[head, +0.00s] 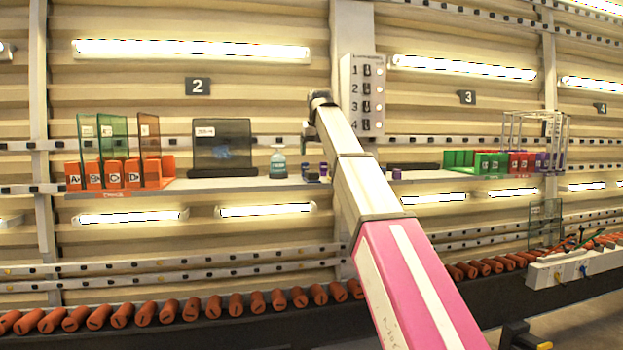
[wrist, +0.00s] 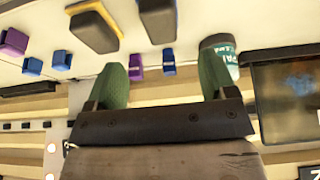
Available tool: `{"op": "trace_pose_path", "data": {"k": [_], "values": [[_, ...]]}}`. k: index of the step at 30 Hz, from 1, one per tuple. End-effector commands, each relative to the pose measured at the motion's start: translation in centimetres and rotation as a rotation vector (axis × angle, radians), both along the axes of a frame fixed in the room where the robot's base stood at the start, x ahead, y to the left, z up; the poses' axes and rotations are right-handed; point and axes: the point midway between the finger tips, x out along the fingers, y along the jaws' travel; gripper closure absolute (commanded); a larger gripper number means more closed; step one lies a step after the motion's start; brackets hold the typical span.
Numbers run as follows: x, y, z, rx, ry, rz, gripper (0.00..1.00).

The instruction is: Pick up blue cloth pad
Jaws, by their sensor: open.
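A small blue patch that looks like the blue cloth pad (head: 222,152) shows at the dark see-through panel (head: 240,168) on the shelf. I cannot tell whether it lies in front of or behind the panel. In the wrist view the blue patch (wrist: 300,84) is blurred, at the right edge. My gripper (wrist: 162,64) is open with its two green fingers apart. It is to the left of the panel in that view, and nothing is held. In the head view my arm reaches up to the shelf and mostly hides the gripper.
A bottle with teal liquid (head: 278,163) stands beside the panel; a labelled jar (wrist: 221,52) is close to one finger. Small purple (wrist: 135,66) and blue (wrist: 168,60) pieces show between the fingers. Orange holders (head: 110,174) stand left on the shelf (head: 190,184).

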Motion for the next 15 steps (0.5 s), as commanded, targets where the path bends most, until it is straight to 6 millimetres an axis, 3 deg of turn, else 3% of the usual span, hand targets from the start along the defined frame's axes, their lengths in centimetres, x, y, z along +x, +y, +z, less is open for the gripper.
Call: {"op": "trace_pose_path", "data": {"k": [6,15], "values": [[1.2,0.3,-3.1,-0.001,0.002,0.000,0.22],[2.3,0.6,-5.0,0.000,0.001,0.000,0.22]]}}
